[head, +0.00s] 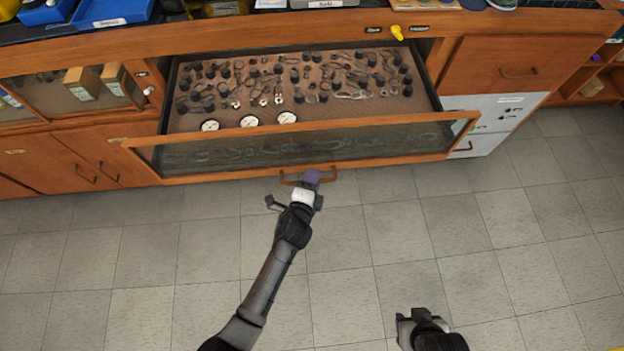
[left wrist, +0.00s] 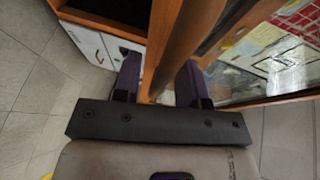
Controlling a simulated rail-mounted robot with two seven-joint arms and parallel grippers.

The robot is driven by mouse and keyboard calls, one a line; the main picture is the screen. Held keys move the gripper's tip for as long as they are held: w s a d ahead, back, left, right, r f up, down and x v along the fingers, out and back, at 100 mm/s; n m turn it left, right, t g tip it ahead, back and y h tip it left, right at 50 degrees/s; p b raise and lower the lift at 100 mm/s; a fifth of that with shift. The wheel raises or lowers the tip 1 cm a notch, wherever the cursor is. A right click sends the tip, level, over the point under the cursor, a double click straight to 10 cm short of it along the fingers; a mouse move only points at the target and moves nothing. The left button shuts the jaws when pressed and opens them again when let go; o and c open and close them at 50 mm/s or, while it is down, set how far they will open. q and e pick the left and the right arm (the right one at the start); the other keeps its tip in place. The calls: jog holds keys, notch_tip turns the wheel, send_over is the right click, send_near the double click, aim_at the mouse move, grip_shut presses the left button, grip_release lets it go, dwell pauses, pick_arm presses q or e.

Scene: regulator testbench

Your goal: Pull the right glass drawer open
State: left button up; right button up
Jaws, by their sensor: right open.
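The right glass drawer (head: 300,147) is pulled out of the cabinet in the head view, its glass front standing away from the cabinet face. Its brown handle (head: 340,185) is low on the front. My left gripper (head: 311,180) is at the handle. In the left wrist view its two purple fingers (left wrist: 160,82) stand apart, with the brown handle bar (left wrist: 185,40) running between or just beyond them; whether they press on it I cannot tell. My right gripper (head: 412,318) is open and empty, low over the floor, away from the drawer.
The drawer holds many small dark parts and 3 white gauges (head: 249,121). Another glass compartment (head: 70,85) is at the left, a wooden drawer (head: 515,65) and white drawers (head: 490,122) at the right. Blue bins (head: 112,12) stand on the countertop. The tiled floor (head: 400,220) is clear.

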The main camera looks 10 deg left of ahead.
pick_arm(q)
jog(key=p+v, duration=0.2)
jog(key=v, duration=1.1)
jog(key=shift+s+p, duration=0.35)
jog(key=shift+s, duration=0.05)
jog(key=shift+r, duration=0.15)
